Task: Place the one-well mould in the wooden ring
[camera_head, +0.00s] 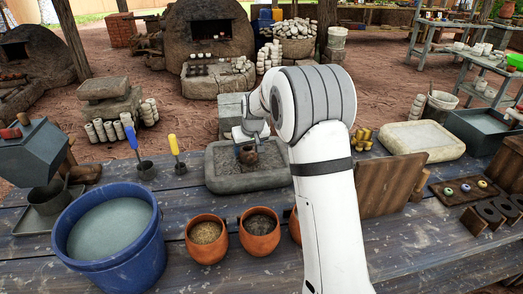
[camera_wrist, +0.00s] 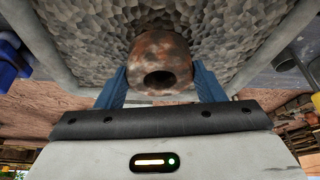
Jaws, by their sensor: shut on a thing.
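A small mottled brown clay piece with one round hole, which looks like the one-well mould (camera_head: 248,156), is held over the grey stone trough (camera_head: 218,183) in the head view. It also shows in the wrist view (camera_wrist: 160,52), with its dark well facing the camera. My gripper (camera_head: 251,135) has its blue fingers on both sides of it; they show in the wrist view too (camera_wrist: 160,88). The gripper is shut on the piece. Whether the piece touches the trough floor, I cannot tell. I cannot make out the wooden ring for certain; my white arm hides part of the table.
A blue bucket (camera_head: 155,235) and terracotta pots (camera_head: 207,252) stand in front. Two small cups with blue- and yellow-handled tools (camera_head: 147,171) stand left of the trough.

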